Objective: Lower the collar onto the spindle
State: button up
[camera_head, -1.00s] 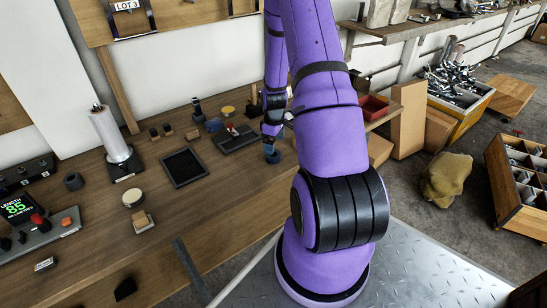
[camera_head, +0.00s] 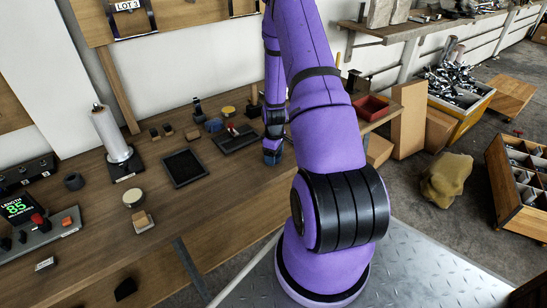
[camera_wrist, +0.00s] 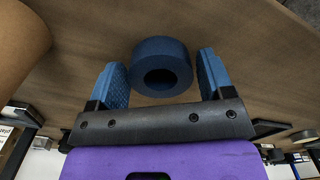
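The blue collar (camera_wrist: 162,68), a thick ring with a dark bore, is between the two blue fingers of my gripper (camera_wrist: 163,62) in the wrist view. My gripper looks open, with a narrow gap on each side of the collar. In the head view my gripper (camera_head: 272,148) is low over the bench's right part, and the collar is mostly hidden there. A pale upright cylinder with a thin pin on top, on a black base, is possibly the spindle (camera_head: 112,135); it stands at the bench's left.
A red bin (camera_head: 371,107) is to the right. The bench's front middle is clear.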

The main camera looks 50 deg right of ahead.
jog(key=c, duration=0.7)
jog(key=shift+r, duration=0.1)
